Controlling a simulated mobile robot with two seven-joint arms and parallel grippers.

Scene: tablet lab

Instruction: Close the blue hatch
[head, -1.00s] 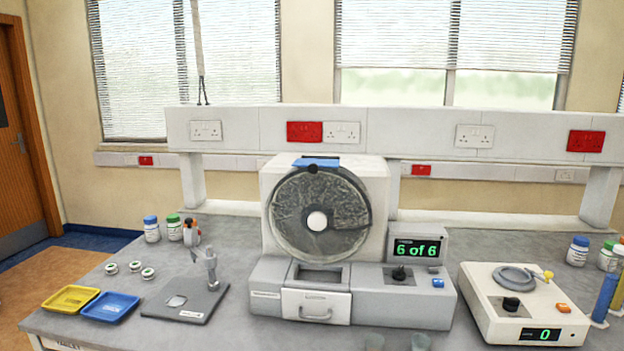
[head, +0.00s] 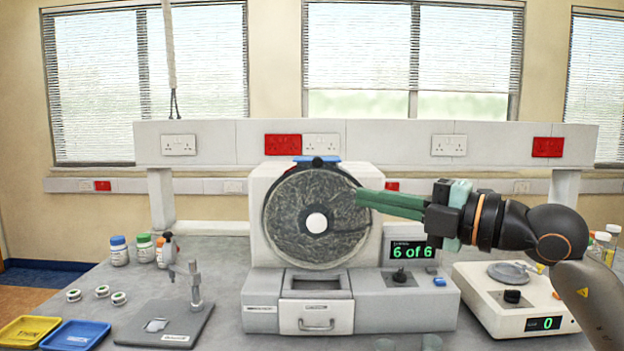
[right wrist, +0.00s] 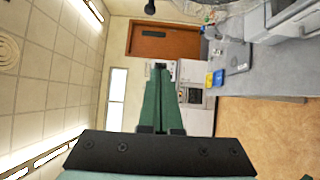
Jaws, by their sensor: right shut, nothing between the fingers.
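The blue hatch (head: 331,159) shows as a thin blue strip at the top of the white drum machine (head: 258,215), above the grey transparent drum (head: 290,222). A black knob at the drum's top covers part of it, and I cannot tell how far it stands open. My right gripper (head: 358,197) comes in from the right with its green fingers shut and empty. Its tips are in front of the drum's upper right edge, below and to the right of the hatch; I cannot tell if they touch. The shut fingers also show in the right wrist view (right wrist: 159,68). My left gripper is not in view.
A display (head: 411,248) reading "6 of 6" stands below my right arm. A white tester (head: 480,283) reading 0 is at the right. A grey stand (head: 185,318), several bottles and a blue tray (head: 75,338) are at the left. A white socket shelf (head: 220,140) runs behind.

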